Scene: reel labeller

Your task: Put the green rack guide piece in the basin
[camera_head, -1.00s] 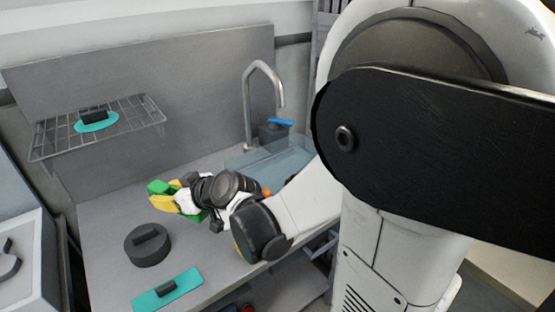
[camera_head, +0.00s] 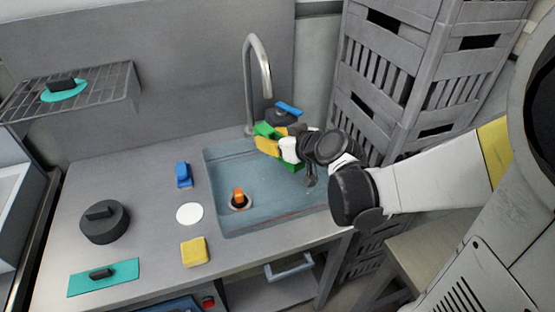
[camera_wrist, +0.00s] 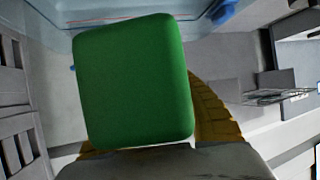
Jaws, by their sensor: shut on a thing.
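The green rack guide piece (camera_head: 264,130) is held between the yellow fingers of my gripper (camera_head: 268,144). In the wrist view the green piece (camera_wrist: 135,80) fills the middle, with a yellow finger (camera_wrist: 215,115) partly hidden behind it. My gripper is shut on it, above the far right part of the basin (camera_head: 222,170). The basin is a blue-grey sink let into the counter. An orange-topped thing (camera_head: 238,195) stands at the drain in it. My gripper and arm hide part of the basin's right side.
A curved tap (camera_head: 262,75) rises behind the basin. Left of the basin are a blue brush-like thing (camera_head: 183,175), a white disc (camera_head: 189,213), a yellow sponge (camera_head: 195,251) and a dark round weight (camera_head: 104,222). Stacked grey crates (camera_head: 395,75) stand at right.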

